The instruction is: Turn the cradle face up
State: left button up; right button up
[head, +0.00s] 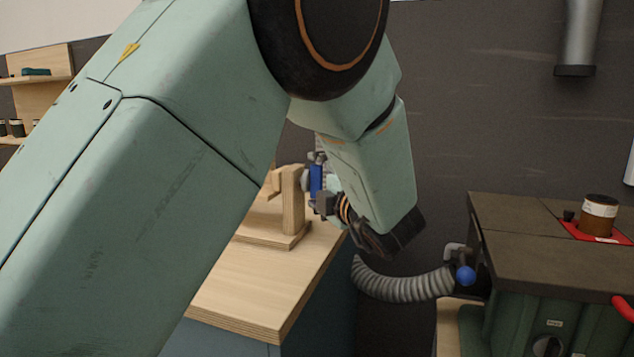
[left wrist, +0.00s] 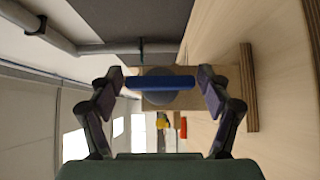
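A wooden stand (head: 292,205) with an upright block on a base board stands on the workbench. A blue bar handle (head: 316,180) with a grey round hub is on the upright's right side. A pale wooden piece (head: 272,184) shows behind the upright, partly hidden by my left arm; it may be the cradle, and I cannot tell which way it faces. My left gripper (head: 326,204) is at the handle. In the left wrist view the blue handle (left wrist: 160,83) lies between the widely spread fingers, near both fingertips; contact is unclear. My right gripper is out of view.
The workbench (head: 285,290) has a clear front corner. A green machine (head: 555,250) with a dark top stands at the right, carrying a brown jar (head: 599,215). A grey ribbed hose (head: 400,285) runs between them.

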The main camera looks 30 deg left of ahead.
pick_arm(q)
jog(key=c, duration=1.4)
jog(key=shift+r, duration=0.1)
